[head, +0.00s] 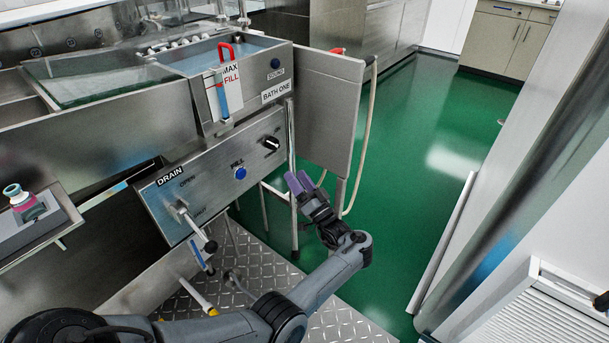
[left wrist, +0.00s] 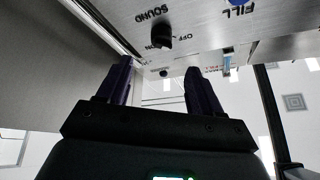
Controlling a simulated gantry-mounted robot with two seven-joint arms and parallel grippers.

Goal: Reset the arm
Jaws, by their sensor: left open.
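My left arm (head: 330,272) comes in from the bottom left and bends at an elbow in front of the steel washer. My left gripper (head: 300,183) has purple fingers and is held in the air just right of the washer's control panel (head: 215,170). In the left wrist view the two fingers of the left gripper (left wrist: 160,78) stand apart with nothing between them. A black knob marked SOUND (left wrist: 162,36) and a blue FILL button (left wrist: 233,74) are on the panel beyond the fingers. My right gripper does not show.
A drain lever (head: 190,218) sticks out of the panel's lower left. A steel side panel (head: 328,110) with a hanging hose (head: 366,150) stands behind the gripper. The green floor (head: 420,150) to the right is clear.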

